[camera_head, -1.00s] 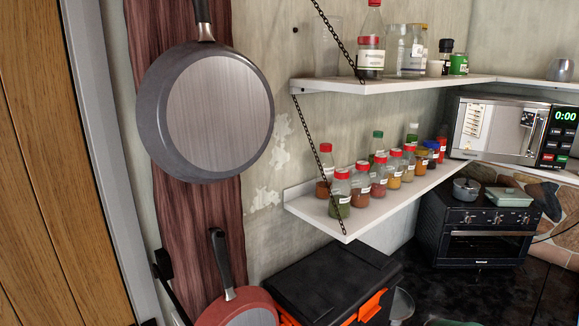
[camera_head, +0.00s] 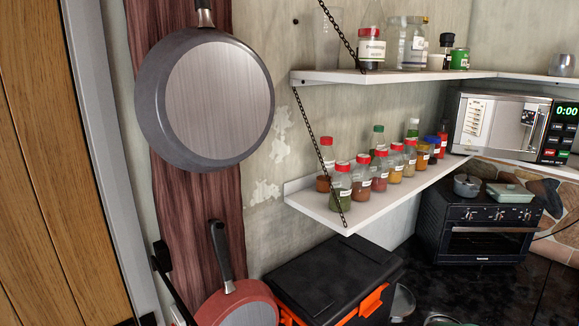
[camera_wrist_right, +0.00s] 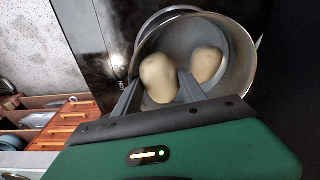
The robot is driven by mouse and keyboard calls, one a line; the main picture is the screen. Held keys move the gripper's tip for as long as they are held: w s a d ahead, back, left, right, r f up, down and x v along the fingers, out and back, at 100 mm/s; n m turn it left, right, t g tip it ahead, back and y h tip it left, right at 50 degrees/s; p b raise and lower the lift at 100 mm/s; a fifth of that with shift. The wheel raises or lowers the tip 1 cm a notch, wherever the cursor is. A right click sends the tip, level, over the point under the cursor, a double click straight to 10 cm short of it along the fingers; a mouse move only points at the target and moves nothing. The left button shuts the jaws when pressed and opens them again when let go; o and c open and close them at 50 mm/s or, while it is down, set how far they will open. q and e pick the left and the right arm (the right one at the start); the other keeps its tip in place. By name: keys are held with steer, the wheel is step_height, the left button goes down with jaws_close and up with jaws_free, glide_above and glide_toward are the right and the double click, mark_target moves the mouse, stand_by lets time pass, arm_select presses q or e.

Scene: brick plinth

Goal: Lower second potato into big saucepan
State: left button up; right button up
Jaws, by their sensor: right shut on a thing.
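In the right wrist view my right gripper (camera_wrist_right: 160,92) is shut on a pale potato (camera_wrist_right: 158,72). The held potato overlaps the left side of the opening of a round metal saucepan (camera_wrist_right: 248,62). I cannot tell how far it is below the rim or whether it touches the pan. Another pale potato (camera_wrist_right: 207,65) lies inside the saucepan, to the right of the held one. The gripper's fingers hide part of the pan's near side. My left gripper is in neither current view, and the head view shows no gripper.
The saucepan stands by a glossy black surface (camera_wrist_right: 112,38). Wooden drawers (camera_wrist_right: 68,118) are open at lower left. In the head view a frying pan (camera_head: 205,100) hangs on the wall, left of shelves with spice jars (camera_head: 341,190). A black box (camera_head: 335,280) is below.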

steer(key=o, duration=1.5)
steer(key=shift+r, duration=0.25)
step_height(320, 180, up, 16)
steer(key=s+a+b, duration=0.1)
steer(key=b, duration=0.3)
steer(key=s+a+f+n+b, duration=0.2)
steer(key=s+a+f, duration=0.2)
steer(key=s, duration=0.3)
steer(key=s+a+f+n+t+b, duration=0.1)
steer(key=s+a+f+n+b, duration=0.1)
steer(key=s+a+f, duration=0.3)
steer(key=s+a+f+n+y+b, duration=0.1)
steer(key=s+a+f+n, duration=0.3)
steer(key=s, duration=0.6)
steer(key=shift+a+f+t+b, duration=0.15)
steer(key=shift+a+b, duration=0.2)
steer(key=shift+a, duration=0.3)
steer(key=shift+a+f+t+b, duration=0.15)
steer(key=shift+a+b, duration=0.2)
steer(key=shift+a, duration=0.25)
